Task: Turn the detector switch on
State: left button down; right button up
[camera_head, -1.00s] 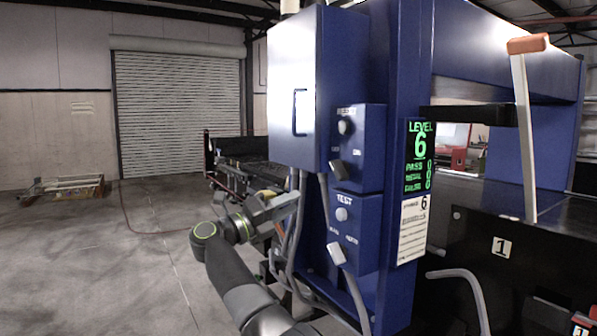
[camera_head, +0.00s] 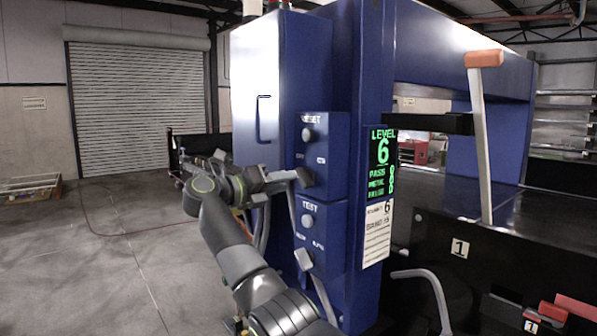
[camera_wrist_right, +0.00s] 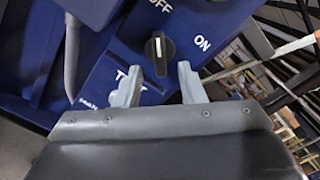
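The detector switch is a dark rotary knob with a white line (camera_wrist_right: 159,47), on a blue control box, between OFF and ON labels in the right wrist view. Its white line points toward OFF. In the head view this knob (camera_head: 306,178) sits low on the upper control box (camera_head: 322,150), below a round button. My right gripper (camera_wrist_right: 159,70) is open and empty. Its two fingertips stand just short of the knob, one to each side of it in the wrist view. In the head view the right gripper (camera_head: 284,178) reaches the box from the left. My left gripper is not in view.
A lower TEST box (camera_head: 322,235) has its own button and knob (camera_head: 304,260). Grey conduits (camera_head: 292,205) run close to the gripper. A green LEVEL 6 display (camera_head: 382,160) and a lever with an orange grip (camera_head: 484,59) are to the right. Open floor lies left.

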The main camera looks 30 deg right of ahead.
aim_at(299, 179)
jog(key=d, duration=0.1)
jog(key=d+p, duration=0.1)
jog(key=d, duration=0.3)
jog(key=shift+w+d+p, duration=0.15)
jog(key=shift+w+p, duration=0.1)
jog(key=shift+p, duration=0.1)
grip_shut()
